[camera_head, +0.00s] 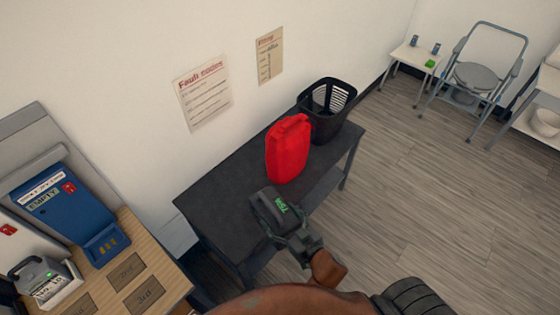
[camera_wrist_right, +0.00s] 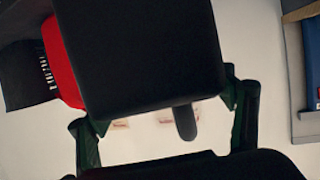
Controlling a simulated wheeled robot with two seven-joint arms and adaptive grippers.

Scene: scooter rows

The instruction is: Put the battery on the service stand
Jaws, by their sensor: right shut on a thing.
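No label shows whether this table is the service stand. In the right wrist view the battery (camera_wrist_right: 140,55) fills the upper middle between the two fingers (camera_wrist_right: 165,125), and the table top is not clearly seen. My left gripper is not in view.
A red canister (camera_head: 287,150) and a black basket (camera_head: 328,108) stand on the table's far right part. Its left part is bare. At left, a wooden counter (camera_head: 165,290) holds a blue box (camera_head: 70,210) marked EMPTY and a grey device (camera_head: 42,275). A grey chair (camera_head: 478,75) stands far right.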

